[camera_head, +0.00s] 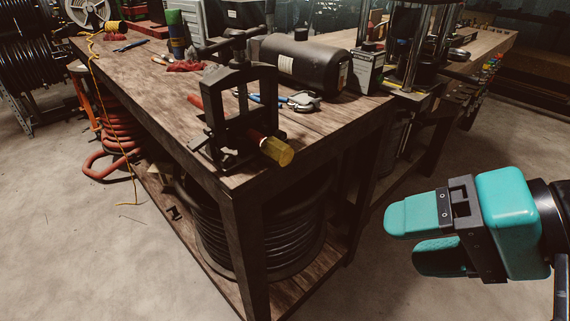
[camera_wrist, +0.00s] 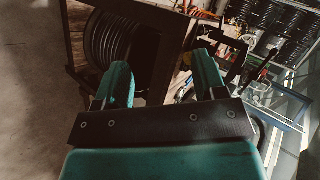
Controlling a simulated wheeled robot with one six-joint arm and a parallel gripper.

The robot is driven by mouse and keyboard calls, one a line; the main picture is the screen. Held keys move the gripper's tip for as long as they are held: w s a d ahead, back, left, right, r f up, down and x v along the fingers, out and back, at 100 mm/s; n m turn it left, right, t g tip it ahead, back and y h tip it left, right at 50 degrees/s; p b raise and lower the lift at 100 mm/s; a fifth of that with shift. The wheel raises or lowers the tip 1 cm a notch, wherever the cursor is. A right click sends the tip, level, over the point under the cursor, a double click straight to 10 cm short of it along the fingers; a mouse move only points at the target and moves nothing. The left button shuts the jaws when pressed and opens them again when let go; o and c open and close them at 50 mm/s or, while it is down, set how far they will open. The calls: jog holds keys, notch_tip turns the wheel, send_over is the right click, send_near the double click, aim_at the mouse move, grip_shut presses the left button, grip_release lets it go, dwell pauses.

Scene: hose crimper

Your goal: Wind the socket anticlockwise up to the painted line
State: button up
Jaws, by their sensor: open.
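A black clamp frame (camera_head: 238,118) with a screw on top stands at the bench's near corner. A stubby yellow piece (camera_head: 277,151), perhaps the socket, sticks out of its right side, tilted slightly down. A red section (camera_head: 257,138) adjoins it, and a red end (camera_head: 195,101) shows on the clamp's other side. I cannot make out a painted line. My teal gripper (camera_head: 408,241) is open and empty, off the bench to the right, well apart from the yellow piece. In the wrist view the two fingers (camera_wrist: 160,65) are spread with nothing between them.
A dark tank (camera_head: 305,64) and blue-handled pliers (camera_head: 262,98) lie behind the clamp on the wooden bench (camera_head: 150,85). A press (camera_head: 408,50) stands at the right. Coiled black hose (camera_head: 290,225) sits under the bench. The floor around my gripper is clear.

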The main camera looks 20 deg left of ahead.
jog(key=w+a+f+m+t+y+b, duration=0.2)
jog(key=w+a+f+m+y+b, duration=0.1)
jog(key=a+f+m+y+b, duration=0.25)
jog(key=m+t+b, duration=0.1)
jog(key=m+t, duration=0.4)
jog(key=m, duration=0.9)
send_near(285, 155)
jog(key=shift+n+y, duration=0.25)
jog(key=p+x, duration=0.4)
jog(key=x, duration=0.1)
jog(key=p+x, duration=0.5)
jog(key=x, duration=0.1)
jog(key=shift+d+f, duration=0.1)
jog(key=shift+f, duration=0.15)
jog(key=shift+w+a+f, duration=0.15)
jog(key=shift+w+a, duration=0.2)
jog(key=shift+a, duration=0.2)
jog(key=c, duration=0.9)
